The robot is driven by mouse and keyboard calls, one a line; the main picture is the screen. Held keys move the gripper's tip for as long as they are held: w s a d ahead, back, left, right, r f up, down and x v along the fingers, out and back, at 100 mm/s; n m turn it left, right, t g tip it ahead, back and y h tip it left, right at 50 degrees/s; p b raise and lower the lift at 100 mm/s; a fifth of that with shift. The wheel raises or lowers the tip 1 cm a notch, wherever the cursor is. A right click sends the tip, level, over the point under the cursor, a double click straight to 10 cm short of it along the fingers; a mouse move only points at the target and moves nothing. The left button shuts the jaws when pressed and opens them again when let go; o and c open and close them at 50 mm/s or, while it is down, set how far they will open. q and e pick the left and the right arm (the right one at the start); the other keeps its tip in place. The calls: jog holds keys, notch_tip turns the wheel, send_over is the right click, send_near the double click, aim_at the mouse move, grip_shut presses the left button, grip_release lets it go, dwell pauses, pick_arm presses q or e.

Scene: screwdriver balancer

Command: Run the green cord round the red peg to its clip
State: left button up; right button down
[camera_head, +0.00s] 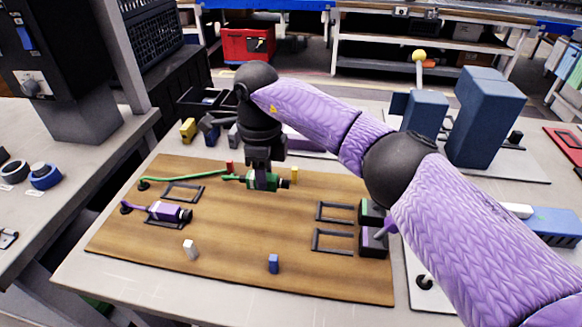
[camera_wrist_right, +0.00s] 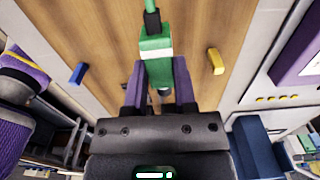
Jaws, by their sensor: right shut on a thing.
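The green cord (camera_head: 190,176) runs from an anchor at the back left of the wooden board to a green plug (camera_head: 271,182). My right gripper (camera_head: 262,186) is shut on this plug, low over the board's back part. The plug also shows between the fingers in the right wrist view (camera_wrist_right: 155,48). The red peg (camera_head: 229,167) stands just left of the gripper; the cord passes along its near side, and I cannot tell whether they touch. A green-marked clip (camera_head: 371,210) sits at the board's right edge, partly hidden by my right arm. My left gripper is out of view.
A yellow peg (camera_head: 294,174) stands right of the plug. A white peg (camera_head: 190,249) and blue peg (camera_head: 273,263) stand nearer. A purple plug (camera_head: 168,211) lies at left. A purple-marked clip (camera_head: 374,241) is at right. The board's middle is clear.

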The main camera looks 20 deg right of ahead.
jog(key=s+d+p, duration=0.1)
jog(key=d, duration=0.1)
jog(key=s+d+p, duration=0.1)
jog(key=d+p, duration=0.1)
jog(key=shift+s+r, duration=0.15)
jog(key=shift+r, duration=0.05)
jog(key=s+d+p, duration=0.1)
jog(key=d, duration=0.1)
jog(key=s+d+p, duration=0.1)
jog(key=s+d, duration=0.1)
jog(key=s+d+p, duration=0.1)
jog(key=d, duration=0.2)
jog(key=shift+s+f, duration=0.15)
jog(key=shift+s+d+p, duration=0.3)
jog(key=shift+d+p, duration=0.05)
jog(key=shift+d, duration=0.2)
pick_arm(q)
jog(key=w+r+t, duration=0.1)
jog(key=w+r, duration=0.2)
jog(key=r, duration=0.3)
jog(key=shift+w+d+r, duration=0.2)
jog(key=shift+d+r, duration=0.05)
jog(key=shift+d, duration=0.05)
pick_arm(e)
jog(key=shift+s+d, duration=0.1)
jog(key=shift+d, duration=0.05)
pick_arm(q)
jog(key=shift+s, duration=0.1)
